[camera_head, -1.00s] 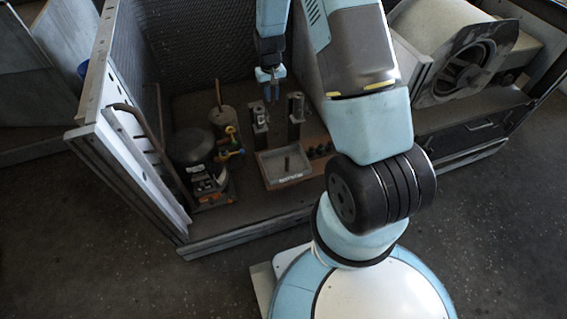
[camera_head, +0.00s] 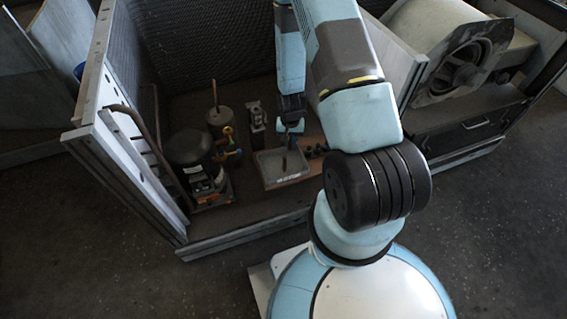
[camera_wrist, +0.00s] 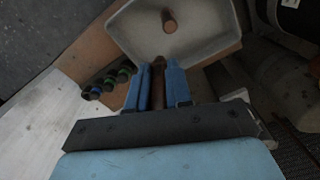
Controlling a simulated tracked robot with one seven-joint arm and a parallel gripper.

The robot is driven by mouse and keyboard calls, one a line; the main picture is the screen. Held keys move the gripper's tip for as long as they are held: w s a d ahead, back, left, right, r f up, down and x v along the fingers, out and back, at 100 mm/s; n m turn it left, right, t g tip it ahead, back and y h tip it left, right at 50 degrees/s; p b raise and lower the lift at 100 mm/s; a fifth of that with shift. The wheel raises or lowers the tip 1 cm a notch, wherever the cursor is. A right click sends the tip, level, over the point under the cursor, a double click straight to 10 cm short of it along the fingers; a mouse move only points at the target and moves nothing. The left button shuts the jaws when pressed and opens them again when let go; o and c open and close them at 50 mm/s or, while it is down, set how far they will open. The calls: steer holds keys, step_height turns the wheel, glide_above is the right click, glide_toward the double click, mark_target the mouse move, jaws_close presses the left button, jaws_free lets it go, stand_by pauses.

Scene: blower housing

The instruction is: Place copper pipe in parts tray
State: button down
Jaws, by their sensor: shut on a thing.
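The parts tray (camera_head: 268,163) is shallow and grey with a label on its front, and sits on a brown board. It also shows at the top of the wrist view (camera_wrist: 207,38). A short upright copper-coloured piece (camera_wrist: 169,22) stands in it. My gripper (camera_wrist: 160,75) is shut on the copper pipe (camera_wrist: 157,88), a brown rod between its two blue fingers. The pipe lies beside the tray's near wall in the wrist view; whether it touches is unclear. In the head view my gripper (camera_head: 293,128) is just above the tray's back; the held pipe is hard to make out there.
Several dark round fittings (camera_head: 315,150) with coloured rings sit right of the tray. A black compressor (camera_head: 188,150) with coloured valves stands left, with a tan cylinder (camera_head: 221,121) behind it. A metal block (camera_head: 257,117) stands behind the tray. Housing walls (camera_head: 125,135) enclose the bay.

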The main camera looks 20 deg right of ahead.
steer(key=shift+f, duration=4.7)
steer(key=c, duration=1)
jaws_free()
steer(key=shift+c, duration=0.2)
